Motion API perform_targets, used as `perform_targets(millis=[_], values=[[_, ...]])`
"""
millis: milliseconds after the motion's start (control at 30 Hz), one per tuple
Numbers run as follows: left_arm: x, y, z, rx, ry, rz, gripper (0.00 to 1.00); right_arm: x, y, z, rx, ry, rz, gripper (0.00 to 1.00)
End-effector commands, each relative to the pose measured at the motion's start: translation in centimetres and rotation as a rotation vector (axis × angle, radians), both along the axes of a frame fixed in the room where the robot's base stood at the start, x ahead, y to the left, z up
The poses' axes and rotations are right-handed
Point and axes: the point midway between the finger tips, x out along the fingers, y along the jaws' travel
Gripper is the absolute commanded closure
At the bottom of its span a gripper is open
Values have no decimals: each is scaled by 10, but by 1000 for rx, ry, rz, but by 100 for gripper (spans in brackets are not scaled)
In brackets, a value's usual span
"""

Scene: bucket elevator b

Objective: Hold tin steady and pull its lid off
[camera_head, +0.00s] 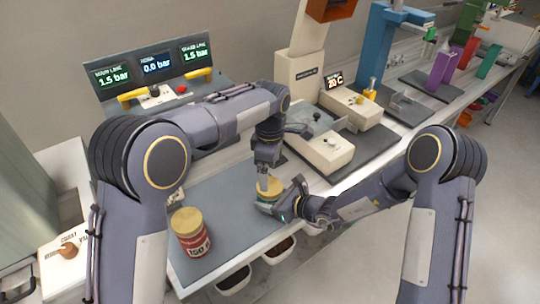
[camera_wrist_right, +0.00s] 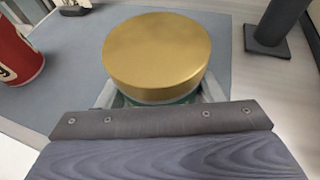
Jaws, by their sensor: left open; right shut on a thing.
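A tin (camera_head: 264,196) with a gold lid (camera_head: 268,184) stands upright on the grey mat (camera_head: 222,188). In the right wrist view the round gold lid (camera_wrist_right: 157,52) sits on top, with a strip of greenish body (camera_wrist_right: 160,99) below it. My right gripper (camera_head: 284,207) is shut on the tin's body from the right, below the lid; its fingers (camera_wrist_right: 160,97) show on both sides. My left gripper (camera_head: 264,180) points down just above the lid and is open. Whether its fingers touch the lid cannot be told.
A red tin (camera_head: 191,236) with a gold lid stands on the mat at the front left. A gauge panel (camera_head: 155,70) stands behind. Cream devices (camera_head: 325,148) stand to the right of the mat. Dark bins (camera_head: 277,250) hang under the bench's front edge.

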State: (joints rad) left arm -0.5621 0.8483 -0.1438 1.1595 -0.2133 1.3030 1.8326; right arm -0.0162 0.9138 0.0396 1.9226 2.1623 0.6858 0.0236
Motion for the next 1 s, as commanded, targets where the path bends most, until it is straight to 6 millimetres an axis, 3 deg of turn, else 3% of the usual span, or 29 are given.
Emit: perform_targets(millis=[100, 300, 733, 1000], values=[[-1, 0, -24, 1, 4, 0, 7, 0, 0, 0, 1, -1, 0, 80], [0, 0, -50, 0, 2, 0, 7, 0, 0, 0, 1, -1, 0, 80], [0, 0, -60, 0, 0, 0, 7, 0, 0, 0, 1, -1, 0, 80], [0, 0, -60, -1, 0, 0, 40, 0, 0, 0, 1, -1, 0, 80]])
